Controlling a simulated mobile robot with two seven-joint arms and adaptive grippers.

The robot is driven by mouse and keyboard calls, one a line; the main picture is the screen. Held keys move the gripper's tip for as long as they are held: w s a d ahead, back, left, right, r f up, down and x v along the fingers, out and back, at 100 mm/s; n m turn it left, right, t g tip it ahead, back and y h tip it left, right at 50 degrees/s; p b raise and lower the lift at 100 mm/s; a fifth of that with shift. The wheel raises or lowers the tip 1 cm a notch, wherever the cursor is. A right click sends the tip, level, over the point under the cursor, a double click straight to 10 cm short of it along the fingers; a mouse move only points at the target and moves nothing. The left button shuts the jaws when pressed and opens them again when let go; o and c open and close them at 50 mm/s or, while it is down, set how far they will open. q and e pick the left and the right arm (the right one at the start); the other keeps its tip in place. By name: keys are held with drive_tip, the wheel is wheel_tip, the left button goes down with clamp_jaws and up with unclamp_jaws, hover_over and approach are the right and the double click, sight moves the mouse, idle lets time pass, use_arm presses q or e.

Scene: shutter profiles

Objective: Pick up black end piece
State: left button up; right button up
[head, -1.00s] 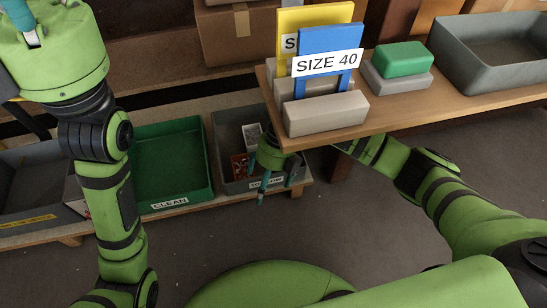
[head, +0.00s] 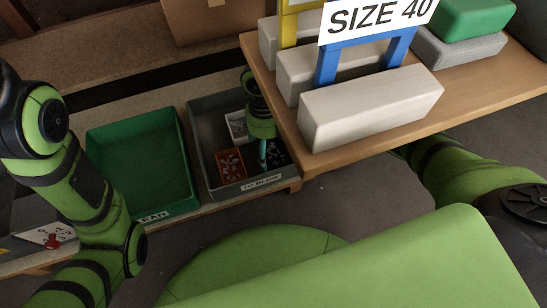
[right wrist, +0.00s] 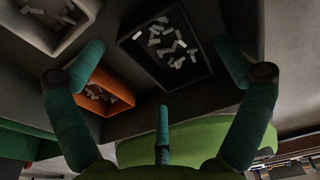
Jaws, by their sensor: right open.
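My right gripper (head: 262,148) points down inside the grey bin on the low shelf. In the right wrist view the gripper (right wrist: 160,75) is open and empty, its fingers spread around a black box (right wrist: 165,45) of small whitish pieces. An orange box (right wrist: 100,95) with small pieces lies by the left finger; it also shows in the head view (head: 230,163). My left gripper is out of view.
The grey bin (head: 202,150) has walls around the small boxes. A green bin (head: 140,165) stands to its left. The wooden table (head: 275,100) overhangs close to my right arm, carrying pale blocks (head: 370,105) and a SIZE 40 sign (head: 375,14).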

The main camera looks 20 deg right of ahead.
sight(274, 154)
wheel_tip(274, 154, down, 3)
drive_tip(key=shift+s+r+b, duration=0.15)
drive_tip(key=shift+b, duration=0.4)
drive_tip(key=shift+r, duration=0.1)
drive_tip(key=c, duration=1)
